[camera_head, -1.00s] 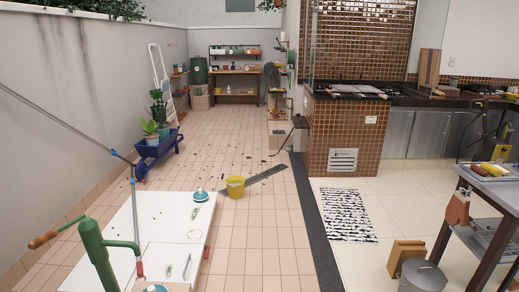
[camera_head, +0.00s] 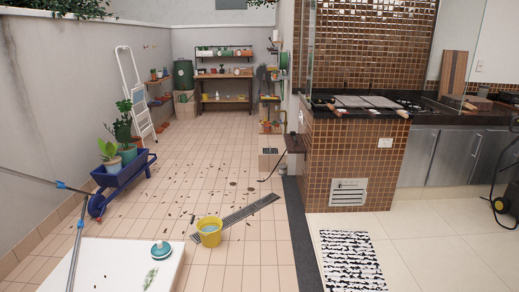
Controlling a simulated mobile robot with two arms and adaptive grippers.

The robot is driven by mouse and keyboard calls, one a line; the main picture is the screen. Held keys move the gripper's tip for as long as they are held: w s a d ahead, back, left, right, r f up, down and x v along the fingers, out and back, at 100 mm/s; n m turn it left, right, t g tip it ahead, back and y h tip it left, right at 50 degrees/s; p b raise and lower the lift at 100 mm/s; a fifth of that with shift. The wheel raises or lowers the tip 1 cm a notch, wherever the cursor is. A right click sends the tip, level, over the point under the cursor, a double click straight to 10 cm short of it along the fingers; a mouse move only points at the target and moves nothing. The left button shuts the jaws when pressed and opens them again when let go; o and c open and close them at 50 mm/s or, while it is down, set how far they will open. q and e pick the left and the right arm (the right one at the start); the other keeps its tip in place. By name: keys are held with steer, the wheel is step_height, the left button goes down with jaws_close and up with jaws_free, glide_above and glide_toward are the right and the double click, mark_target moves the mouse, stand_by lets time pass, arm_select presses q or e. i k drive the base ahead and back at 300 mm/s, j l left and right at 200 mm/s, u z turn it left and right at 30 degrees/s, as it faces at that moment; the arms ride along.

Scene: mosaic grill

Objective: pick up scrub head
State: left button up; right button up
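A round teal piece (camera_head: 161,249) with a pale rim, which looks like the scrub head, lies near the far right corner of a white tabletop (camera_head: 110,262) at the lower left. Beside it on the white top is a small greenish, leaf-like item (camera_head: 150,278). Neither of my grippers shows in the head view.
A grey pole with a blue joint (camera_head: 60,185) crosses the left edge. Beyond the table are a yellow bucket (camera_head: 210,232), a dark floor grate (camera_head: 252,209) and scattered dark debris. A blue planter cart (camera_head: 122,178) stands by the left wall. Pale floor at right is mostly clear.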

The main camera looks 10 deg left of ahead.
mark_target(161, 251)
steer(key=i+u, duration=0.15)
steer(key=i, duration=0.9)
steer(key=i+u, duration=0.2)
steer(key=i, duration=0.9)
